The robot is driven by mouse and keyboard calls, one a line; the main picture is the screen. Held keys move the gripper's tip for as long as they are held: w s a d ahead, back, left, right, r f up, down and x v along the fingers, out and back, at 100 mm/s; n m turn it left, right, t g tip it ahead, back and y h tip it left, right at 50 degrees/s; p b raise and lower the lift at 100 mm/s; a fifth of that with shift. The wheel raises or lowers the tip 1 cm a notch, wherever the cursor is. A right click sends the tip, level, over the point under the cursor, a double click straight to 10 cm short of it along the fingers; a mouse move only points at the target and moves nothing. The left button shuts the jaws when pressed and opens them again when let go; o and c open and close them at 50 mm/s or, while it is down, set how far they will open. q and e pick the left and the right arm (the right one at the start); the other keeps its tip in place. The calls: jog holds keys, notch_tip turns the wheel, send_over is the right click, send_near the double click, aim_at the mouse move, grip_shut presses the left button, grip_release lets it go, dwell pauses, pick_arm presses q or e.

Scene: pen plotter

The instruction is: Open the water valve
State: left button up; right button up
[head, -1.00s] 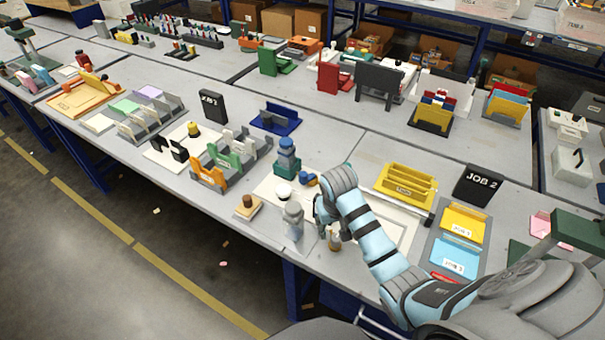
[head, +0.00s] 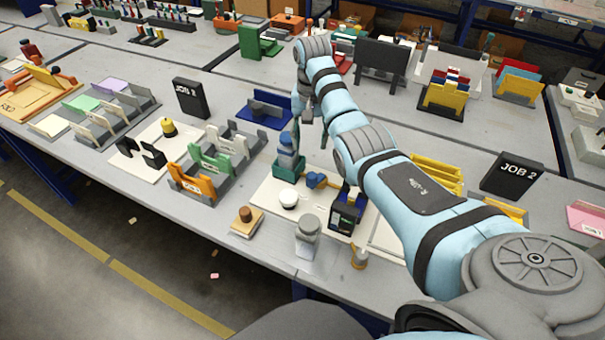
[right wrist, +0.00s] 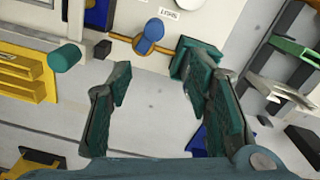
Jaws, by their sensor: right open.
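The water valve, with a blue handle (head: 316,181), is on the white board (head: 268,190) in the head view, just right of the teal holder (head: 287,168). In the right wrist view the blue handle (right wrist: 150,36) sits on a brass-coloured pipe, near the top centre. My right gripper (head: 310,128) is behind the valve in the head view, pointing down, apart from it. In the right wrist view its fingers (right wrist: 156,72) are spread and empty, with the valve beyond the tips. My left gripper is not in view.
A blue-topped bottle (head: 286,148) stands in the teal holder close to the fingers. A black device (head: 346,212), a white round cap (head: 288,198) and a grey-lidded jar (head: 307,230) are in front. A blue rack (head: 268,110) stands behind left. Yellow trays (head: 436,172) are right.

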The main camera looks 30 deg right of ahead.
aim_at(312, 175)
jog(key=s+f, duration=0.1)
jog(key=f, duration=0.1)
jog(key=s+f+b, duration=0.1)
jog(key=f, duration=0.2)
jog(key=s+f+b, duration=0.1)
jog(key=f, duration=0.1)
jog(key=shift+a+f, duration=0.2)
jog(key=shift+f, duration=0.2)
jog(key=f, duration=0.2)
jog(key=w+f+b, duration=0.1)
jog(key=f, duration=0.1)
jog(key=shift+w+f, duration=0.15)
jog(key=shift+w+f+b, duration=0.15)
jog(key=shift+f+b, duration=0.15)
jog(key=shift+f, duration=0.2)
jog(key=shift+r, duration=0.1)
jog(key=shift+s+r, duration=0.15)
jog(key=shift+s, duration=0.2)
jog(key=shift+c, duration=1.2)
jog(key=c, duration=0.3)
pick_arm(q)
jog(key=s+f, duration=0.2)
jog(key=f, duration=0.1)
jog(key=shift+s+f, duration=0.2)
pick_arm(e)
grip_shut()
